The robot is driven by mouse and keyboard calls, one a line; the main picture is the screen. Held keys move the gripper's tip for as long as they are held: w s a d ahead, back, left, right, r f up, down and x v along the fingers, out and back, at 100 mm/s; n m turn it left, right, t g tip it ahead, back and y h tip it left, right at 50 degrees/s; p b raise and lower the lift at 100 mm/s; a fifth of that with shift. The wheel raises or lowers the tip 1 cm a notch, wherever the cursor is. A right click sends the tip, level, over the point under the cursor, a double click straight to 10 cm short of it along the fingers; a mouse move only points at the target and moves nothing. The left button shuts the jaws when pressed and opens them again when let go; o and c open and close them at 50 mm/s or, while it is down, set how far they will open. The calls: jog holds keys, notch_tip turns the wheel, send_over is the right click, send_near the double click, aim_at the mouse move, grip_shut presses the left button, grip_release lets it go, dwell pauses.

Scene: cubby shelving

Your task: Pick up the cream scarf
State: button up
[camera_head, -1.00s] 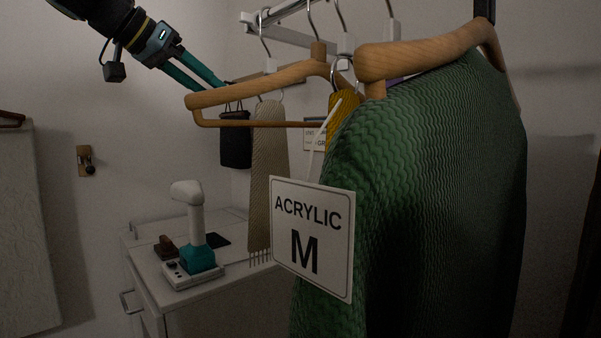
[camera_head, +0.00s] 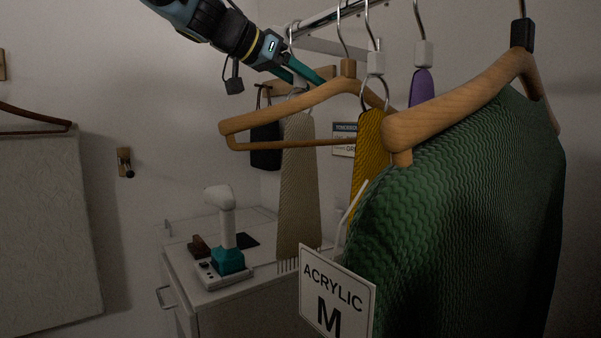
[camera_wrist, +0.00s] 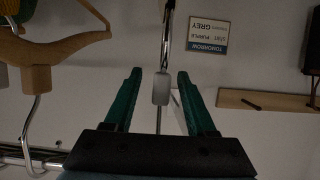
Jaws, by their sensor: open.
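The cream scarf (camera_head: 298,190) hangs long and narrow, with a fringed lower end, from a metal hook on the rail in the head view. My gripper (camera_head: 308,82) reaches in from the upper left, its teal fingers close to the scarf's top. In the wrist view, which looks upside down, my gripper (camera_wrist: 158,72) is open. A metal hanger hook with a small grey block (camera_wrist: 160,88) shows between its fingers, with gaps on both sides. The scarf's cloth is not clearly visible in that view.
A wooden hanger (camera_head: 290,105) crosses close to the scarf. A yellow scarf (camera_head: 368,140), purple item (camera_head: 421,88) and green knit garment (camera_head: 460,200) with a tag (camera_head: 337,295) hang to the right. A black bag (camera_head: 265,145) hangs behind; a white cabinet (camera_head: 250,305) stands below.

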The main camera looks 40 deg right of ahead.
jog(key=shift+d+f, duration=0.3)
jog(key=shift+d, duration=0.35)
jog(key=shift+c, duration=0.3)
grip_shut()
dwell(0.6)
